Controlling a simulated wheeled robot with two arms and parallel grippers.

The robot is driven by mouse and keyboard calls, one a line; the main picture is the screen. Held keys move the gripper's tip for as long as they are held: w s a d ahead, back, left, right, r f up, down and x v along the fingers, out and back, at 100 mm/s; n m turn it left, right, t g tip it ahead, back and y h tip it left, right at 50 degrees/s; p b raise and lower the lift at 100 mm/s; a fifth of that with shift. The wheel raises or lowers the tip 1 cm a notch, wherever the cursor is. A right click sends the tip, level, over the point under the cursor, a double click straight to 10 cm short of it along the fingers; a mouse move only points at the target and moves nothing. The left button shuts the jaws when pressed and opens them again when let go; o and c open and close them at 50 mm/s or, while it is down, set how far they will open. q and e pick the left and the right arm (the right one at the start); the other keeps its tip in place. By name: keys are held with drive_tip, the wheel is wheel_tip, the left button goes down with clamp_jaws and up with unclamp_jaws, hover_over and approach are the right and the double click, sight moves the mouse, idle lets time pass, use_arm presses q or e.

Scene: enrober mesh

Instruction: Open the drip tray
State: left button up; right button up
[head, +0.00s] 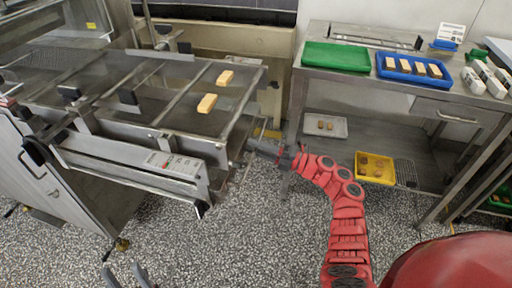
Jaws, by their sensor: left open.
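The enrober's wire mesh belt (150,112) stands at the left, with two pale yellow bars (207,103) on it. Below its front edge is a metal side panel with a label (168,163). The drip tray is not clearly distinguishable; the space under the belt is mostly hidden by this panel. My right gripper (252,146), on the red arm, is at the right end of the enrober, close to the frame's edge. Contact and its jaws cannot be made out. My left gripper (128,277) is at the bottom left, open and empty, above the floor, well away from the enrober's panel.
A steel table (390,95) at the right holds a green tray (336,57) and a blue tray (414,69) with several bars. On its lower shelf are a yellow tray (374,167) and a pale tray (326,125). The speckled floor (250,240) between is clear.

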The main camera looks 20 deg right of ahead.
clamp_jaws()
idle(1.3)
